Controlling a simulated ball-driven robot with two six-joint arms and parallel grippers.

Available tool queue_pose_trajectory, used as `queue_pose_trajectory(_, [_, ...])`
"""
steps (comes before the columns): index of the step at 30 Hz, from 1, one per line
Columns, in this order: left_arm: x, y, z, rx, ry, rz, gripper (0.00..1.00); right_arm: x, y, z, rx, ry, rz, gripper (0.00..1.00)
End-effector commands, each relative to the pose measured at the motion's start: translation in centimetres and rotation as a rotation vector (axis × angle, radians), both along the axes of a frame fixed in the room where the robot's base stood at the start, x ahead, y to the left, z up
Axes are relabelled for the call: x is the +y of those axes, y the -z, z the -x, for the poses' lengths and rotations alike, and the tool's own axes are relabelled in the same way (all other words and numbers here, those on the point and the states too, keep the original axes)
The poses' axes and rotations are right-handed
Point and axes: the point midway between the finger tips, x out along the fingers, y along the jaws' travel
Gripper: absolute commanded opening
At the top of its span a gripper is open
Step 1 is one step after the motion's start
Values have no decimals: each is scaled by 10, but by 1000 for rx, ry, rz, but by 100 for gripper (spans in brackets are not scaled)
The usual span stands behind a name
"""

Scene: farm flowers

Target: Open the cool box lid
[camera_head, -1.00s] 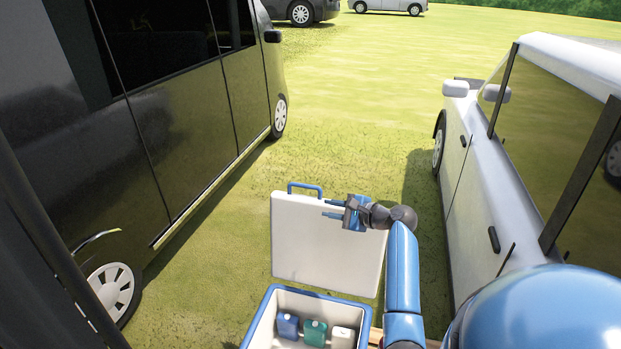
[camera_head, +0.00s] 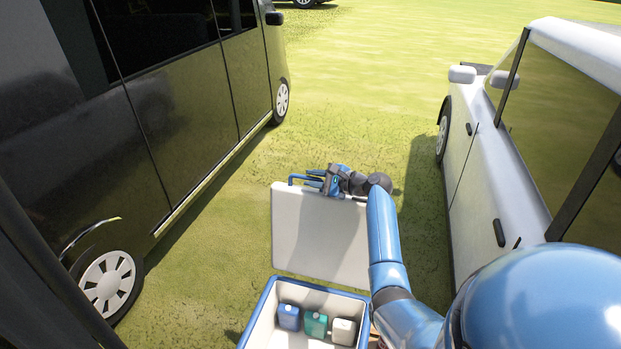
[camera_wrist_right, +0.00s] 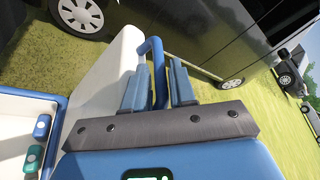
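The cool box (camera_head: 252,327) is white with a blue rim and stands at the bottom centre of the head view. Its white lid (camera_head: 315,240) stands raised at the far side of the box, its inside facing me. A blue handle (camera_head: 293,179) is at the lid's top edge. My right gripper (camera_head: 313,179) is at that handle. In the right wrist view the handle (camera_wrist_right: 157,65) passes between the two blue fingers of the gripper (camera_wrist_right: 160,88), which look apart with gaps beside it. My left gripper is not in view.
Blue, teal and white containers (camera_head: 315,323) sit inside the box. A black van (camera_head: 180,130) stands on the left and a white car (camera_head: 490,190) on the right. Open grass (camera_head: 370,95) lies between them beyond the lid.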

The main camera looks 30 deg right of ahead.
Motion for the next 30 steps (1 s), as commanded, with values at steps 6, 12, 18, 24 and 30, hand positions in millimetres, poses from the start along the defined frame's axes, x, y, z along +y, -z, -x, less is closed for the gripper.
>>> queue_pose_trajectory(6, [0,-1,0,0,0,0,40,5,4,-11,0,0,-1,25])
queue_pose_trajectory(12, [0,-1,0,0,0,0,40,5,4,-12,1,1,0,25])
queue_pose_trajectory(18, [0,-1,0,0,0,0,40,5,4,-12,0,0,-1,8])
queue_pose_trajectory(24, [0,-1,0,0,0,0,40,5,4,-12,0,0,0,0])
queue_pose_trajectory(30, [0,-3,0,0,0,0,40,7,3,-11,-3,0,2,0])
